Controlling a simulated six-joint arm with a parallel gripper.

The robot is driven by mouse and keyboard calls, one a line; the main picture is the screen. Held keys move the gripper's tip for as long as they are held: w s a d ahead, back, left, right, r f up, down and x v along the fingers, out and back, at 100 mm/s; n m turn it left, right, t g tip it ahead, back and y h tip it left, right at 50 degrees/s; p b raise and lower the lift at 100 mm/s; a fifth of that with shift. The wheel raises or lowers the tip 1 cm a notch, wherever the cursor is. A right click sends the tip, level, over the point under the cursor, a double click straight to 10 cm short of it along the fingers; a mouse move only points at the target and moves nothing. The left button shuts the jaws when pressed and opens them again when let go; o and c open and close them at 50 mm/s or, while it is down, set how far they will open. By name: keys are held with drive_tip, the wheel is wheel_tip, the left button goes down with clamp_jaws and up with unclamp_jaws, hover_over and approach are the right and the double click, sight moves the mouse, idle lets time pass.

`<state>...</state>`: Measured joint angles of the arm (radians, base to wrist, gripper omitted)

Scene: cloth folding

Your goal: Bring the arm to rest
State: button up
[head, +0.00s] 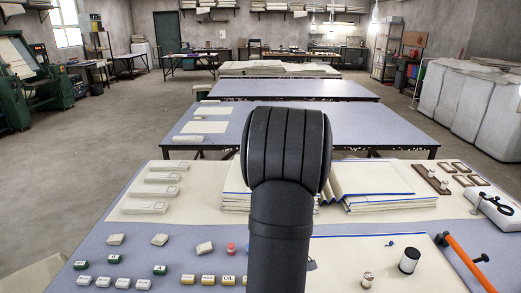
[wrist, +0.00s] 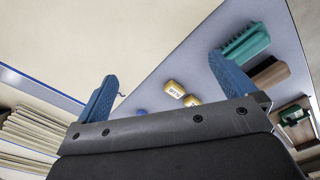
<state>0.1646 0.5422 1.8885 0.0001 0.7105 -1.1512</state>
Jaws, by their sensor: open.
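My gripper (wrist: 163,67) shows in the wrist view, its two blue fingers wide apart with nothing between them. It hangs above the worktable; its height is hard to tell. In the head view my dark arm stands upright in the middle, and the gripper itself is not visible there. A cream cloth with a blue edge (head: 345,266) lies flat at the front right of the blue-grey table (head: 120,236), partly hidden behind my arm. A cream cloth surface (wrist: 150,35) also fills the upper left of the wrist view.
Stacks of folded cream cloths (head: 375,185) lie behind my arm. Small labelled blocks (head: 208,279) line the front left. A black-and-white spool (head: 409,260) and an orange-handled tool (head: 468,262) lie at right. A green brush (wrist: 243,43) shows in the wrist view.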

drive_tip(key=shift+s+a+n, duration=0.2)
drive_tip(key=shift+a+n, duration=0.3)
drive_tip(key=shift+a, duration=1.3)
drive_tip(key=w+a+r+n+t, duration=0.1)
drive_tip(key=w+a+r+n, duration=0.25)
drive_tip(key=a, duration=0.55)
drive_tip(key=w+a+r+n+t, duration=0.15)
drive_tip(key=w+a+n, duration=0.3)
drive_tip(key=a, duration=0.45)
drive_tip(key=w+a+r+n, duration=0.3)
drive_tip(key=a+r+n, duration=0.15)
drive_tip(key=a, duration=0.45)
drive_tip(key=s+a+r+n+t+y, duration=0.1)
drive_tip(key=s+a+r+n, duration=0.2)
drive_tip(key=a, duration=0.6)
drive_tip(key=s+a+r+n, duration=0.25)
drive_tip(key=a+n, duration=0.25)
drive_tip(key=a, duration=0.4)
drive_tip(key=s+a+r+n+t+y, duration=0.1)
drive_tip(key=s+a+r+n, duration=0.2)
drive_tip(key=a, duration=0.6)
drive_tip(key=x, duration=0.9)
drive_tip(key=shift+w, duration=0.5)
drive_tip(key=shift+a+r+n+g, duration=0.1)
drive_tip(key=shift+n+g, duration=0.15)
